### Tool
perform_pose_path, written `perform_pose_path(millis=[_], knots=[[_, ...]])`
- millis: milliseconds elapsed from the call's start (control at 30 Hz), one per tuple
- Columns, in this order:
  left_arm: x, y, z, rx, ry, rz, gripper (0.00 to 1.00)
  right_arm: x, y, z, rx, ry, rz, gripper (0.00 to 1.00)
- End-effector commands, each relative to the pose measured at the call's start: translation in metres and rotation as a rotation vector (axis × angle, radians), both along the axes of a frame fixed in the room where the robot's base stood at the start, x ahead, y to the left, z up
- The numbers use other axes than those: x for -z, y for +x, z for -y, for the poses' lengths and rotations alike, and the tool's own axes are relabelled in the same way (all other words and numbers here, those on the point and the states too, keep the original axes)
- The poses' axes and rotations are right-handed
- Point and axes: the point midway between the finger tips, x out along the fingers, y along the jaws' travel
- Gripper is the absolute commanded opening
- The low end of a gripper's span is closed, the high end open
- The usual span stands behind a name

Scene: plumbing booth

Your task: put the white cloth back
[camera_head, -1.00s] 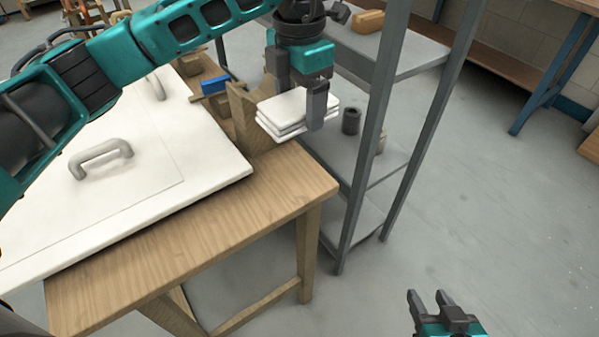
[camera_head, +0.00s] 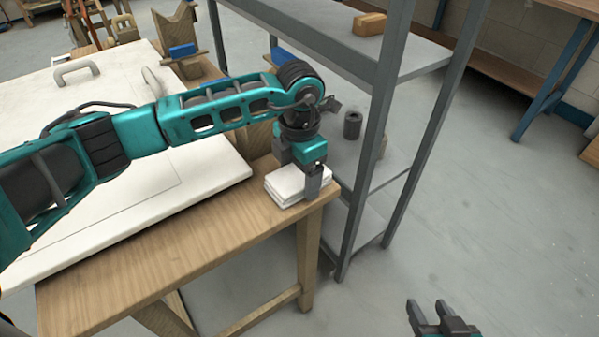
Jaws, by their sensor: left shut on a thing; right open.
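The white cloth (camera_head: 287,187) is a folded, layered stack at the right end of the wooden table (camera_head: 190,241), beside the white panel. My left gripper (camera_head: 302,183) points down over it and is shut on it, with one finger visible at its near right side. The cloth appears to be at the table top; whether it touches the wood I cannot tell. My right gripper (camera_head: 440,318) is open and empty at the bottom right, over the floor, well away from the table.
A white panel with grey handles (camera_head: 150,190) covers much of the table. A grey metal shelf (camera_head: 375,130) stands close to the table's right end, holding a dark cylinder (camera_head: 352,125) and a wooden block (camera_head: 369,23). Wooden supports stand behind. Floor at right is clear.

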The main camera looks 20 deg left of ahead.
Motion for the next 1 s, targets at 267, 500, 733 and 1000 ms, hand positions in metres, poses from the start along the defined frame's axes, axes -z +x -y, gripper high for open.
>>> perform_pose_path(millis=[267, 500, 733, 1000], knots=[[0.002, 0.0, 0.0, 0.0, -0.001, 0.002, 0.54, 0.002, 0.001, 0.0, 0.0, -0.001, 0.003, 0.47], [0.001, 0.0, 0.0, 0.0, -0.001, 0.001, 0.98, 0.001, 0.001, 0.001, -0.001, -0.002, 0.004, 0.47], [0.001, 0.0, 0.0, 0.0, -0.001, 0.001, 1.0, 0.001, 0.001, 0.002, -0.003, -0.006, 0.004, 0.47], [-0.029, 0.001, 0.0, 0.0, -0.002, 0.005, 1.0, -0.006, 0.001, 0.002, -0.004, -0.006, 0.005, 0.47]])
